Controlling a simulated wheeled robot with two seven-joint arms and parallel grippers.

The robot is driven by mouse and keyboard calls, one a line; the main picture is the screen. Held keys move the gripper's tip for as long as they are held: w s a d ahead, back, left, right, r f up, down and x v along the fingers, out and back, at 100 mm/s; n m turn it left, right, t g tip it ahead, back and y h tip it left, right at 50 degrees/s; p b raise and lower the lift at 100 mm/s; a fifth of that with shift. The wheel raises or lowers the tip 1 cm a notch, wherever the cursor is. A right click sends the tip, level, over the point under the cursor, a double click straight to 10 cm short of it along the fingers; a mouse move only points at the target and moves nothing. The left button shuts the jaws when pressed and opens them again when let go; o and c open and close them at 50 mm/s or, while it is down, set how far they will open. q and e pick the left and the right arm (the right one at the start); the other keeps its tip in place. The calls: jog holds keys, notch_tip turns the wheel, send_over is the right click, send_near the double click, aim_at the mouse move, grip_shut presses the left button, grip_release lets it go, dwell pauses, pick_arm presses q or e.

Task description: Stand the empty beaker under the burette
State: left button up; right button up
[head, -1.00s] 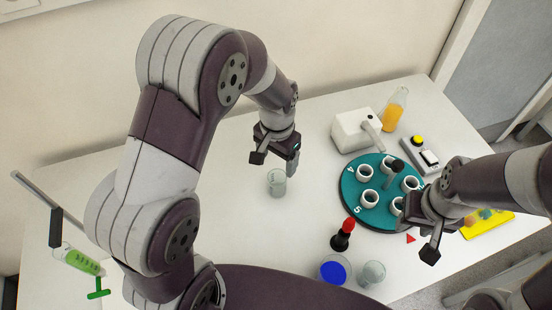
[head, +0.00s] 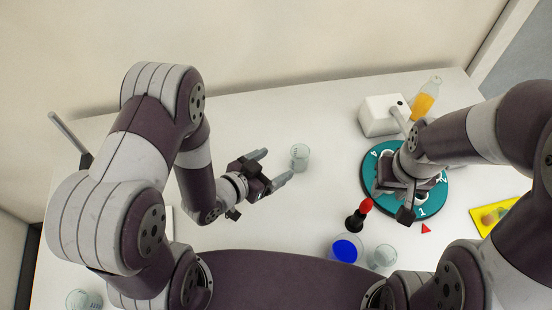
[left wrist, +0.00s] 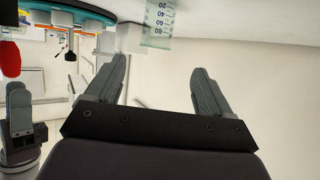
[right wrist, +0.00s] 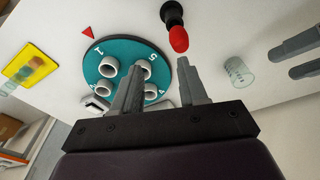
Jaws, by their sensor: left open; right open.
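The empty beaker (head: 300,157), clear glass with graduation marks, stands upright on the white table. It also shows in the left wrist view (left wrist: 159,22) and the right wrist view (right wrist: 238,72). My left gripper (head: 275,168) is open and level, just left of the beaker, its fingers pointing towards it. In the left wrist view the beaker is beyond the gap between the fingertips (left wrist: 160,72), not between them. My right gripper (head: 397,202) is open and empty over the near part of the turntable. A grey rod (head: 68,137) shows at far left; the burette is hidden behind my left arm.
The teal turntable (head: 373,192) with white cups stands right, beside a white device (head: 382,116) and orange bottle (head: 424,102). A red-topped black item (head: 356,217), blue-filled vessel (head: 345,248) and clear glass (head: 383,257) stand in front. Another glass (head: 84,300) shows lower left.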

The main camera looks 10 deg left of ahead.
aim_at(300, 152)
pick_arm(q)
jog(key=shift+h, duration=0.3)
jog(key=p+x, duration=0.2)
jog(key=x, duration=1)
jog(key=shift+s+d+r, duration=0.1)
jog(key=shift+s+d, duration=0.05)
jog(key=shift+d, duration=0.05)
jog(key=shift+w+d+f, duration=0.15)
jog(key=shift+w+f, duration=0.05)
jog(key=shift+w, duration=0.1)
jog(key=shift+s+r, duration=0.1)
jog(key=shift+s, duration=0.05)
jog(key=c, duration=1)
jog(key=shift+c, duration=0.7)
jog(key=shift+r, duration=0.1)
